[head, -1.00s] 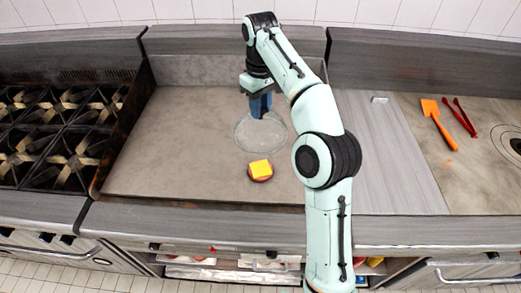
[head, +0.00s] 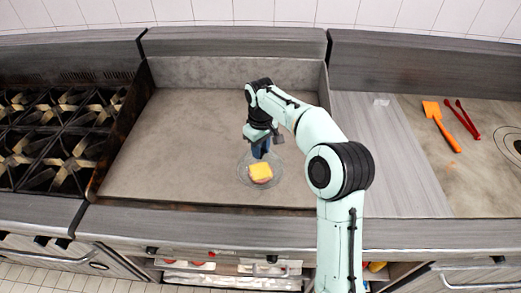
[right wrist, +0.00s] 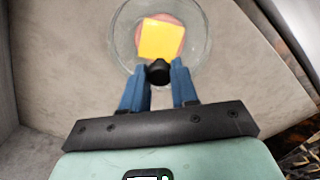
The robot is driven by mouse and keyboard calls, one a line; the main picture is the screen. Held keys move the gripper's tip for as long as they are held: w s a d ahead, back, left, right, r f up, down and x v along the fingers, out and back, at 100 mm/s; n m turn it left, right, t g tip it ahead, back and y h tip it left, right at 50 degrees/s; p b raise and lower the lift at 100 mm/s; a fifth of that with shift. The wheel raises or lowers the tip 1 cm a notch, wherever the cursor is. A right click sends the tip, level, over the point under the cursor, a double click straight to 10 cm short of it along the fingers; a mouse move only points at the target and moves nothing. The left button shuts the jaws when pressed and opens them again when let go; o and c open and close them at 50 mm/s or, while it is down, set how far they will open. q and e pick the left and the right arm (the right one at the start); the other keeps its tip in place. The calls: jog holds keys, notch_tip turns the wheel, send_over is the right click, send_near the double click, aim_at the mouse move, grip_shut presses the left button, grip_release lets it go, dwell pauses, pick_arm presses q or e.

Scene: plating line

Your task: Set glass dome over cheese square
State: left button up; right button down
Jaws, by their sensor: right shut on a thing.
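A yellow cheese square (head: 261,171) lies on a round reddish patty on the flat griddle plate (head: 190,130). The clear glass dome (head: 244,176) is around the cheese in the head view, its round rim encircling it. In the right wrist view the cheese (right wrist: 161,39) shows through the glass dome (right wrist: 122,38), inside the rim. My right gripper (right wrist: 159,72) is shut on the dome's black knob, with a blue finger on each side; it also shows in the head view (head: 260,152). I cannot tell whether the rim touches the griddle. My left gripper is not in view.
Burner grates (head: 60,130) stand to the left behind a raised griddle edge. An orange spatula (head: 440,125) and red tongs (head: 467,118) lie on the right counter. The left and back of the griddle are clear.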

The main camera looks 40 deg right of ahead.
jog(key=shift+w+f, duration=0.1)
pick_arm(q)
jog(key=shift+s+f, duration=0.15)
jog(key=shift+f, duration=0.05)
pick_arm(e)
jog(key=shift+f, duration=0.5)
jog(key=c, duration=0.9)
grip_release()
jog(key=shift+o, duration=0.2)
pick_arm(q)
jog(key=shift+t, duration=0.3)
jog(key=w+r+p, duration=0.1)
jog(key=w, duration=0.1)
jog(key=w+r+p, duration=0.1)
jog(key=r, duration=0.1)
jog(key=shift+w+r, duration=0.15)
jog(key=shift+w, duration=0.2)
pick_arm(e)
notch_tip(320, 180, up, 13)
